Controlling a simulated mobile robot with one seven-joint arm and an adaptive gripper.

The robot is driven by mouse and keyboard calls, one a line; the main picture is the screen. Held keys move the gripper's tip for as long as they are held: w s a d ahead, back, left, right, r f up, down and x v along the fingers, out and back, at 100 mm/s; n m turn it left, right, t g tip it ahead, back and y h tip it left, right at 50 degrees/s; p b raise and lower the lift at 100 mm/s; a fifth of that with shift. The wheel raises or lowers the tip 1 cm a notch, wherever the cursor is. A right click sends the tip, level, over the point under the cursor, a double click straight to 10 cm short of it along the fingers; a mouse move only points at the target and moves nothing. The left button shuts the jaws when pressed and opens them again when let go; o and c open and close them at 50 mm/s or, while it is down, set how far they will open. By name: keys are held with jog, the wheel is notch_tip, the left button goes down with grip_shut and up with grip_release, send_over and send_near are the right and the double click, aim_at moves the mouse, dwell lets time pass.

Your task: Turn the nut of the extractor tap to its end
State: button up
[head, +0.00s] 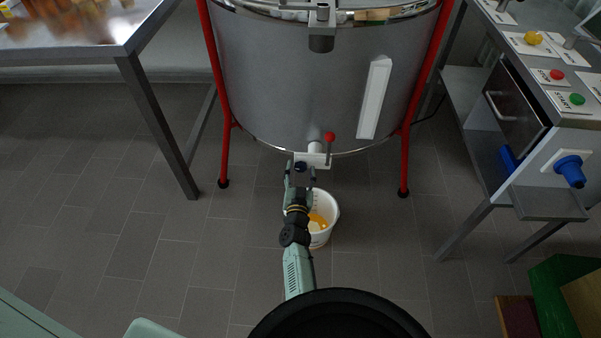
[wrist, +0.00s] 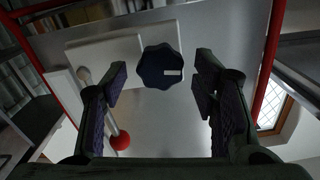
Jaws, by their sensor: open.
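The extractor is a big steel drum (head: 290,85) on red legs. Its tap has a white body (head: 314,158) low on the drum's front, with a red ball (head: 330,137) on a lever. The nut (wrist: 160,67) is a dark blue scalloped knob with a pale mark pointing right in the wrist view; in the head view the nut (head: 300,167) is small and dark. My gripper (wrist: 160,82) is open, its fingers on either side of the nut with gaps on both sides. In the head view my gripper (head: 300,180) is just in front of the tap.
A white bucket (head: 333,215) with yellow contents stands on the floor below the tap, partly behind my arm. A steel table (head: 85,45) is at left. A bench with buttons (head: 560,90) is at right. Open floor lies on both sides.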

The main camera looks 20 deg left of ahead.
jog(key=shift+w+a, duration=0.1)
jog(key=shift+w, duration=0.25)
jog(key=shift+c, duration=0.4)
jog(key=c, duration=1.1)
